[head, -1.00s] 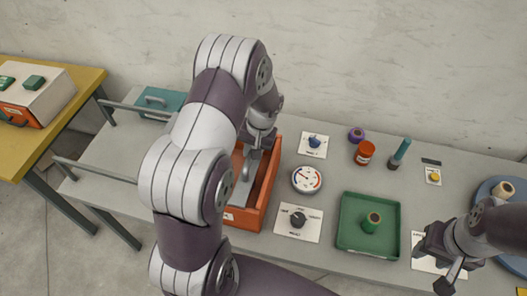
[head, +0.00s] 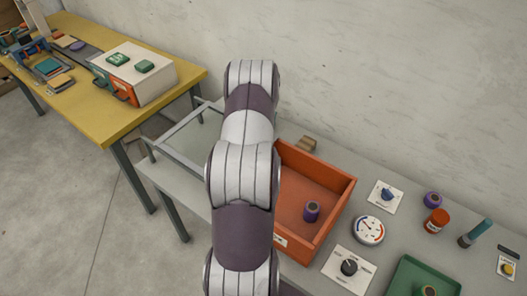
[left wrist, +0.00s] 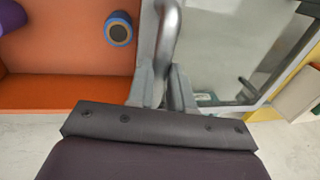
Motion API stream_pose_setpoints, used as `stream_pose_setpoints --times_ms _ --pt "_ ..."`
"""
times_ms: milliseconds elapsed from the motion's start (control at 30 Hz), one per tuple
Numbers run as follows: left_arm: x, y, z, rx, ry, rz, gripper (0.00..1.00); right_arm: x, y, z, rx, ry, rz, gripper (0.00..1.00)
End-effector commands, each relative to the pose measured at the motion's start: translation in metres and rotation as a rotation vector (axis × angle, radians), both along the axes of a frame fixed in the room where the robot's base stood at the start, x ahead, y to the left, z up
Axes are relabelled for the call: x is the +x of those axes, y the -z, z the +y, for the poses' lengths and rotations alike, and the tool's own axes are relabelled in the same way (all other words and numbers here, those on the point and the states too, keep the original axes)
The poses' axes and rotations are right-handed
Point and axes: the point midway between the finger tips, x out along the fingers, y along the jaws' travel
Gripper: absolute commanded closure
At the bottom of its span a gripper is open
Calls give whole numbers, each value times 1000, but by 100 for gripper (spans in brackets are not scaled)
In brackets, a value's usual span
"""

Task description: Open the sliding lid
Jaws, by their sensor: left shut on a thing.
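The orange box (head: 333,225) stands on the grey table in the head view, its visible part uncovered. A purple spool (head: 312,211) is inside; the left wrist view also shows a spool (left wrist: 119,30) there. The sliding lid (left wrist: 222,45) is a greyish see-through panel beside the box opening in the left wrist view. My left gripper (left wrist: 164,88) is shut on the lid's metal handle (left wrist: 169,35). In the head view my left arm hides this gripper, the handle and the box's left part. A metal frame (head: 180,132) extends left of the arm. My right gripper is out of view.
Right of the box are a gauge (head: 368,230), a dial card (head: 348,268), a red jar (head: 436,222) and a green tray (head: 420,275). A yellow table (head: 110,115) with a white-and-orange box (head: 140,78) stands at the left.

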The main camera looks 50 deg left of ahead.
Motion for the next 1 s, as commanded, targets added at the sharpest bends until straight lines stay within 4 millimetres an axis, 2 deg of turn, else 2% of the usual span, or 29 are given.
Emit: stream_pose_setpoints --times_ms 167,500,533,600,867,1000 --pt "-1 -1 10 3 0 -4 100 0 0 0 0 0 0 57" --pt "0 -1 10 4 1 -5 100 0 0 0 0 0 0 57" --pt "0 -1 10 4 1 -5 76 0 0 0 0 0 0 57" --pt "0 -1 10 3 1 -4 54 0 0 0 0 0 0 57" --pt "-1 -1 10 2 1 -3 54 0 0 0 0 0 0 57" --pt "0 -12 8 4 1 -4 54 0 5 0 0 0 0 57"
